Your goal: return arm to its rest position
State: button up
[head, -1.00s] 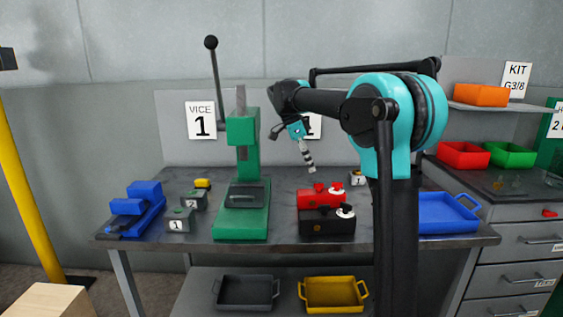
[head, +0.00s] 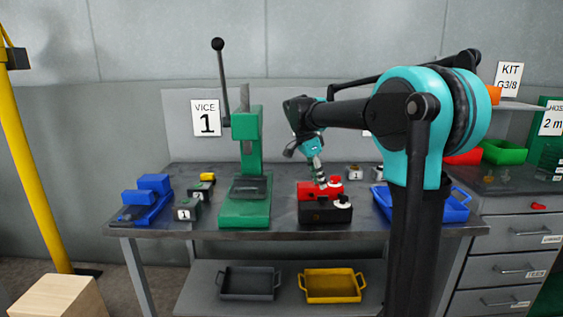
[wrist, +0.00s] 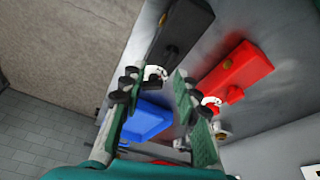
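My gripper (head: 318,178) hangs from my teal and black arm over the bench, pointing down at the red box with knobs (head: 320,190). In the head view its tip overlaps the red box; I cannot tell whether they touch. In the wrist view my gripper (wrist: 157,84) has its two green-sided fingers apart, with no object clearly held between them. The red box (wrist: 236,72) lies to the right of the fingers. The black box (wrist: 178,42) lies beyond them, its white knob near the fingertips.
The green press (head: 247,165) with its tall lever stands left of my gripper. A blue vice (head: 147,203) and small grey blocks (head: 187,209) are further left. A blue tray (head: 456,207) lies behind my arm. A yellow tray (head: 333,286) and a dark tray (head: 249,283) are below.

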jog(key=s+d+f+n+t+y, duration=0.1)
jog(key=s+d+f+n, duration=0.2)
jog(key=s+f+n, duration=0.4)
jog(key=s+d+f+n+t+y, duration=0.2)
jog(key=s+f+n, duration=0.5)
jog(key=s+f, duration=1)
jog(key=s+d, duration=0.1)
jog(key=s, duration=0.2)
jog(key=shift+d+f+t+y, duration=0.3)
jog(key=shift+r, duration=0.1)
